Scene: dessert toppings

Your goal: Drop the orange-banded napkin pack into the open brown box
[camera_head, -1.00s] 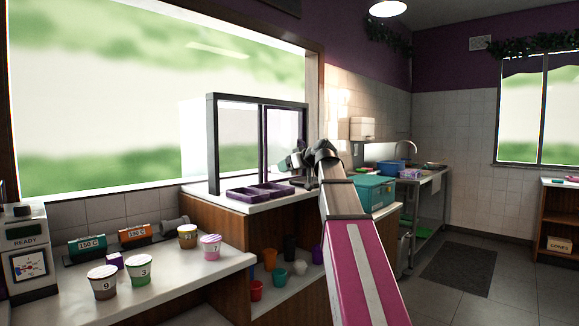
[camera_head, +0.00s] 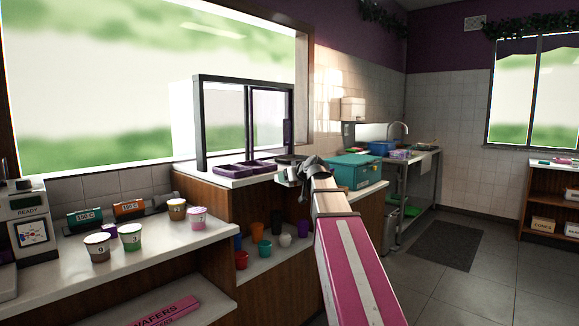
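I cannot make out an orange-banded napkin pack or an open brown box in this view. My gripper (camera_head: 292,177) is at the far end of my pink and white arm, beside the counter with the purple trays. It is small and dark, and I cannot tell whether its fingers are open or hold anything. A tan box marked CONES (camera_head: 543,225) sits on the wooden shelf at the far right; its top is not clear.
Paper cups (camera_head: 131,237) stand on the left counter. Purple trays (camera_head: 232,170) lie by a black frame. A teal box (camera_head: 354,171) stands right of my gripper. Colored cups (camera_head: 265,248) fill a low shelf near a pink WAFERS box (camera_head: 165,312). The floor at right is open around a dark mat (camera_head: 445,244).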

